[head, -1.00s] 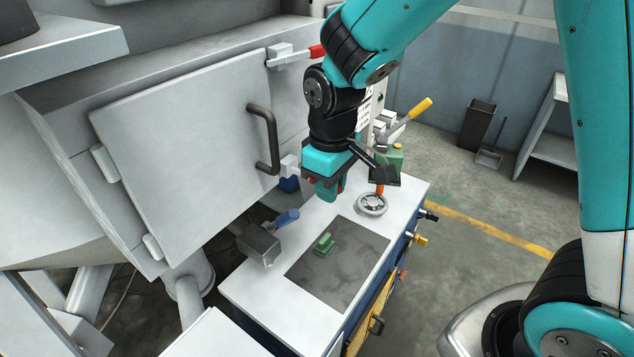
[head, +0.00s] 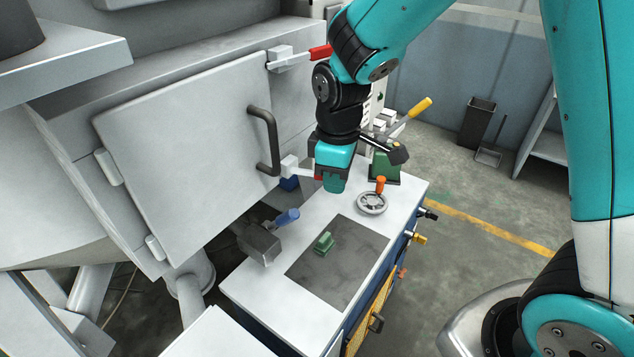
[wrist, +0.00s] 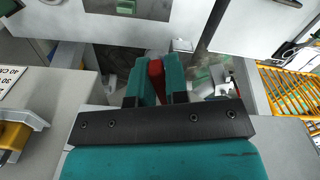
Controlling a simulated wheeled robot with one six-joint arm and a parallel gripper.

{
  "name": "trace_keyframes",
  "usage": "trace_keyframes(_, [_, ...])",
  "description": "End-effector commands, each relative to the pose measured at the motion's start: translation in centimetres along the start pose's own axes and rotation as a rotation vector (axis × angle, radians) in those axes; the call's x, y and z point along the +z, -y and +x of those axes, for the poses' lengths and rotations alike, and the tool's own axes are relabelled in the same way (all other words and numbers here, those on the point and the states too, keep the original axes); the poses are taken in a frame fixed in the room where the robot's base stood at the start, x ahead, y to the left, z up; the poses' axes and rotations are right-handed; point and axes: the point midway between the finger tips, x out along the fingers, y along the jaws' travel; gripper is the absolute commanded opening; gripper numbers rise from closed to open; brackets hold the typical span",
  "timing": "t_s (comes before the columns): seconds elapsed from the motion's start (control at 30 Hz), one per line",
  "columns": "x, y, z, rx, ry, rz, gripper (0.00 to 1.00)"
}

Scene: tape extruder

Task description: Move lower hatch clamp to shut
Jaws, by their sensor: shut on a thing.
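The lower hatch clamp (head: 291,166) is a pale bracket at the lower right edge of the hatch (head: 190,165). Its red handle (head: 318,176) shows beside my gripper (head: 333,180) in the head view and points right, away from the hatch. In the wrist view the red handle (wrist: 156,80) lies between the two teal fingers of my gripper (wrist: 158,85), which are shut on it. The fingers hide part of the handle. The hatch is a pale panel with a dark grip bar (head: 268,140), lying against the machine's face.
An upper clamp (head: 283,57) with a red handle is at the hatch's top right corner. Below stands a white-topped cabinet (head: 245,290) with a green block (head: 324,243), a handwheel (head: 371,202) and a blue-handled lever (head: 287,217). A yellow-handled lever (head: 420,107) is behind my gripper.

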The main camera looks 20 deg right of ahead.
Motion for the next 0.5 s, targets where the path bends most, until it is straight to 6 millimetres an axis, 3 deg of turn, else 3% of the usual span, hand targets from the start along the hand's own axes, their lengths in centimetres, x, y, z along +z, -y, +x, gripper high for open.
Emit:
trace_keyframes(0.33, [-0.4, -2.3, -0.2, 0.004, -0.002, -0.26, 0.0])
trace_keyframes(0.5, [-0.5, -2.6, -0.1, 0.005, -0.002, -0.311, 0.0])
